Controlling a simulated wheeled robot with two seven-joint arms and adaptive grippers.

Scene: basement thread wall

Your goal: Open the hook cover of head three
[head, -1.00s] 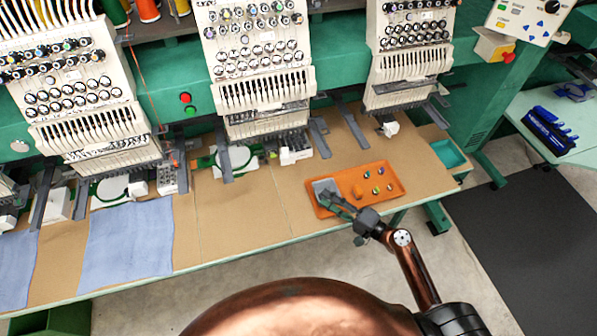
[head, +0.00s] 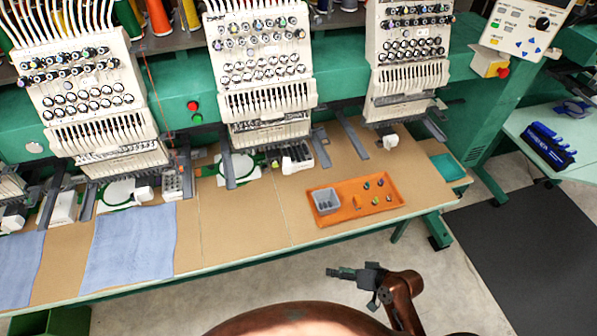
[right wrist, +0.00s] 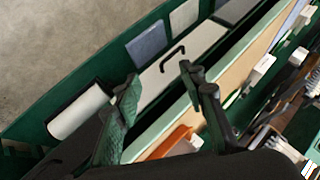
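Embroidery heads stand in a row, with white hook housings under them at table level. They show under the right head (head: 389,141), the middle head (head: 300,164) and the left head (head: 143,194). The middle housing shows dark parts at its top; whether its cover is open I cannot tell. No head number is readable. My right gripper (head: 340,272) is in front of the table edge, away from all housings. In the right wrist view its two fingers (right wrist: 160,82) are spread, with nothing held between them. My left gripper is not in view.
An orange tray (head: 348,217) on the table holds a grey box (head: 326,201) and several small parts. Blue cloths (head: 130,245) lie at the left. Dark arms jut out beneath the heads. A control panel (head: 522,25) is at the upper right.

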